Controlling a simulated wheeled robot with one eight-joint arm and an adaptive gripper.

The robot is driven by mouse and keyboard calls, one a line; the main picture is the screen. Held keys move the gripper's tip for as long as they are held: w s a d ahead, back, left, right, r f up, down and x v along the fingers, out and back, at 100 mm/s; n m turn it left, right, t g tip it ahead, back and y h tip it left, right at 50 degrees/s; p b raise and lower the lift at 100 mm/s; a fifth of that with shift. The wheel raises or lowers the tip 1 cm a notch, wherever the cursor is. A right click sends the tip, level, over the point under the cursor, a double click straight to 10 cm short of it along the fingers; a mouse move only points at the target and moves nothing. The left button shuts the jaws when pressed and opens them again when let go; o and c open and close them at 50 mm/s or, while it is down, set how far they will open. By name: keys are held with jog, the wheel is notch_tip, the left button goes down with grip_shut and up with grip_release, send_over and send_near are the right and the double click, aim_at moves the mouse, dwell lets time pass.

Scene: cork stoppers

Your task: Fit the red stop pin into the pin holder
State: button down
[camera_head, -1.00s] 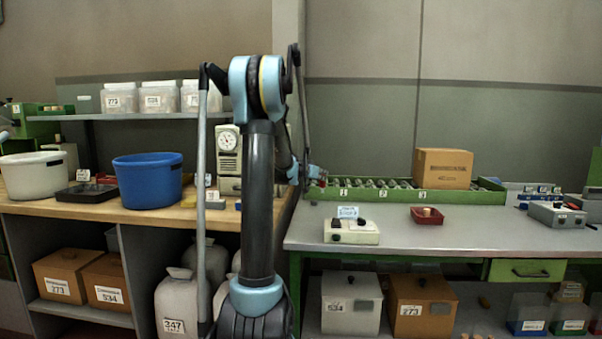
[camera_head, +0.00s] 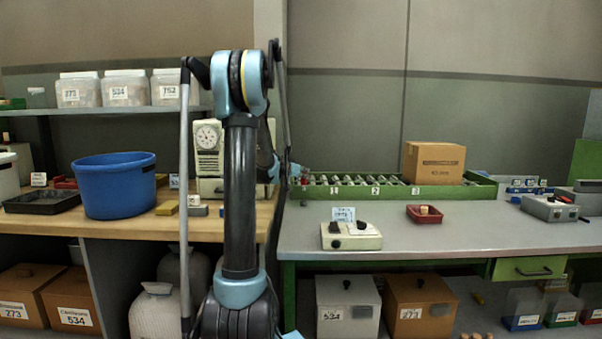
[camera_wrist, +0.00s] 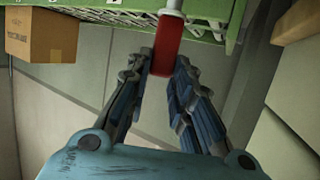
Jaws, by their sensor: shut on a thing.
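The red stop pin (camera_wrist: 167,45) is a red cylinder with a pale, narrower end, seen at the top middle of the wrist view. My gripper (camera_wrist: 163,62) is shut on its red part, with a finger on each side. The pale end reaches over the edge of the green roller tray (camera_wrist: 118,20); I cannot tell if it touches anything. In the head view my gripper (camera_head: 298,174) is small, at the left end of the green roller tray (camera_head: 400,198). I cannot make out the pin holder for certain in either view.
A cardboard box (camera_head: 434,163) stands on the tray's right part. On the grey bench are a white switch box (camera_head: 351,236) and a small red tray (camera_head: 416,216). A blue tub (camera_head: 113,188) stands on the wooden bench at left. The front of the grey bench is mostly clear.

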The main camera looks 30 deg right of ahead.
aim_at(302, 181)
jog(key=shift+a+f, duration=0.1)
jog(key=shift+f, duration=2)
jog(key=shift+f, duration=1.4)
dwell(1.9)
jog(key=c, duration=1.3)
grip_release()
jog(key=shift+c, duration=0.2)
jog(key=v, duration=0.7)
jog(key=shift+a, duration=0.25)
jog(key=shift+s, duration=0.2)
